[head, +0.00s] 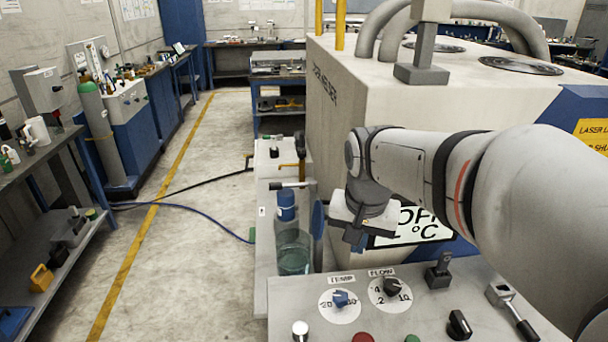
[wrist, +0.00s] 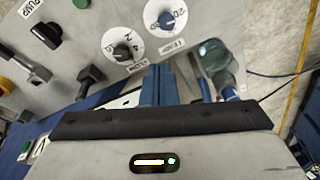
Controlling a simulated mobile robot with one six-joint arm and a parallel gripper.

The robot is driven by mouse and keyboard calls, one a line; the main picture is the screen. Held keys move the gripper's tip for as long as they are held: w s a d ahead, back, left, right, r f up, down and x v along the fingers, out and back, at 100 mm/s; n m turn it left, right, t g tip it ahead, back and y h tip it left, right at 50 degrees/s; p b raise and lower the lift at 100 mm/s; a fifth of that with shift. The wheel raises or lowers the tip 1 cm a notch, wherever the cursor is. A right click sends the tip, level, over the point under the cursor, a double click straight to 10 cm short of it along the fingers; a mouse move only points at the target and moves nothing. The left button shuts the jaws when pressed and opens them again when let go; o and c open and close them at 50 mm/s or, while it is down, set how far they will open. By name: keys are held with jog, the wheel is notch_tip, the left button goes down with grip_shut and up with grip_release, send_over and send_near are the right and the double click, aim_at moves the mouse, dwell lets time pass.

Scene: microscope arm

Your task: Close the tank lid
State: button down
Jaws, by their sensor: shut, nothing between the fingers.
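The tank (head: 293,252) is a clear round vessel with greenish liquid, standing on the narrow ledge left of the white machine. A blue disc that looks like its lid (head: 318,219) stands upright on edge at the tank's right side, so the tank top looks uncovered. My gripper (head: 355,243) is shut and empty, to the right of the lid and apart from it in the head view. In the wrist view the blue fingers (wrist: 159,84) are together, and the tank (wrist: 213,56) shows to their right. I cannot clearly make out the lid there.
A blue cylinder (head: 287,205) stands by the tank's back rim. The control panel (head: 440,315) with a TEMP knob (head: 340,299), a FLOW knob (head: 391,287) and several switches lies in front. The floor (head: 200,270) at left is open, crossed by hoses.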

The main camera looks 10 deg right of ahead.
jog(key=w+r+m+g+p, duration=0.15)
jog(key=w+m, duration=0.55)
jog(key=w, duration=0.9)
jog(key=m+h, duration=0.2)
jog(key=m, duration=0.4)
send_near(328, 203)
jog(key=s+r, duration=0.3)
jog(key=s, duration=0.1)
jog(key=shift+g, duration=0.35)
jog(key=x, duration=0.3)
jog(key=p+x, duration=0.1)
jog(key=x, duration=0.5)
jog(key=shift+w+a+f+p, duration=0.1)
jog(key=shift+a+f+p, duration=0.15)
jog(key=shift+a+p, duration=0.1)
jog(key=shift+a, duration=0.2)
jog(key=shift+d, duration=0.15)
jog(key=shift+d+m, duration=0.2)
jog(key=shift+m, duration=0.1)
